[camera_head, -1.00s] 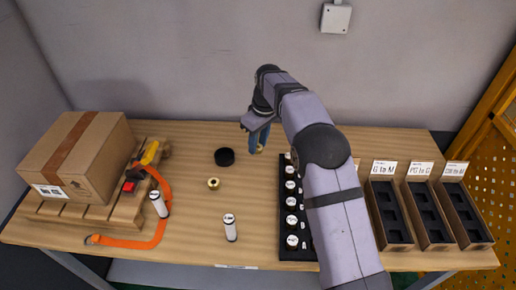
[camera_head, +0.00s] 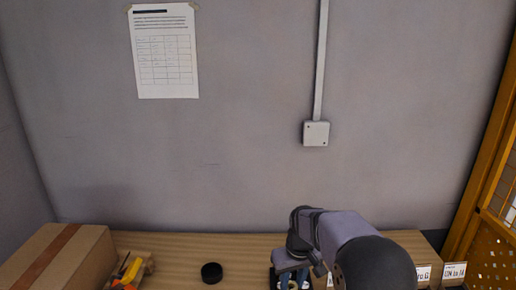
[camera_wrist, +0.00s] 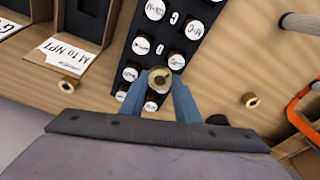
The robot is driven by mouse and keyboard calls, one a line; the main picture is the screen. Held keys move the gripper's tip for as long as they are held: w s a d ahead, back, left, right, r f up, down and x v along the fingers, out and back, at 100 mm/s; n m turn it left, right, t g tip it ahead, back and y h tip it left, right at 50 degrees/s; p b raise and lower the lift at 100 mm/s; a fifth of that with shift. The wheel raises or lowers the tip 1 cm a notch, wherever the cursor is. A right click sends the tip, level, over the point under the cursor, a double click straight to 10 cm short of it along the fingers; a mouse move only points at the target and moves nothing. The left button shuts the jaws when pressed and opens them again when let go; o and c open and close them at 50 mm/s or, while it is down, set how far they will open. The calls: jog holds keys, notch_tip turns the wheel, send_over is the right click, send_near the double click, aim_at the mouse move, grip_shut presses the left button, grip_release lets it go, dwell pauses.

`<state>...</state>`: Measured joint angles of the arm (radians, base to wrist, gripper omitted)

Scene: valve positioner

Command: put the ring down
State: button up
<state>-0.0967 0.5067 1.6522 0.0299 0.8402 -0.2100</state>
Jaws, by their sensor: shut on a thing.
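A small brass ring (camera_wrist: 153,74) sits between the blue fingertips of my gripper (camera_wrist: 159,86) in the wrist view. The gripper is shut on it. Behind the ring is the black rack (camera_wrist: 178,17) with white-topped round items in rows; the ring overlaps the rack in the picture, and I cannot tell how high above it the ring is. In the head view, my gripper (camera_head: 289,274) is low at the bottom edge, partly hidden by my arm, and the ring cannot be made out there.
Other brass rings lie at left (camera_wrist: 68,84) by the "M to NPT" card (camera_wrist: 59,58) and at right (camera_wrist: 250,99). In the head view, a black disc (camera_head: 211,272) and cardboard box (camera_head: 62,258) stand left. Bare wood lies between disc and rack.

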jog(key=s+d+m, duration=0.1)
jog(key=s, duration=0.1)
jog(key=s+d+f+m, duration=0.1)
jog(key=s+d, duration=0.1)
jog(key=s, duration=0.1)
jog(key=s+d+m, duration=0.1)
jog(key=s+d, duration=0.1)
jog(key=shift+s+d+f, duration=0.15)
jog(key=shift+s+f, duration=0.1)
jog(key=shift+s, duration=0.05)
dwell(0.6)
jog(key=w+a+r+n, duration=0.2)
jog(key=w+a+n, duration=0.15)
jog(key=a, duration=0.75)
jog(key=w+a+r+n, duration=0.15)
jog(key=a+n, duration=0.35)
jog(key=a, duration=0.6)
jog(key=shift+y, duration=0.4)
jog(key=shift+w+a+f+p, duration=0.1)
jog(key=shift+f+p, duration=0.85)
jog(key=shift+f, duration=1.65)
jog(key=shift+w+a+f+p, duration=0.1)
jog(key=shift+f+p, duration=0.85)
jog(key=shift+f, duration=1.65)
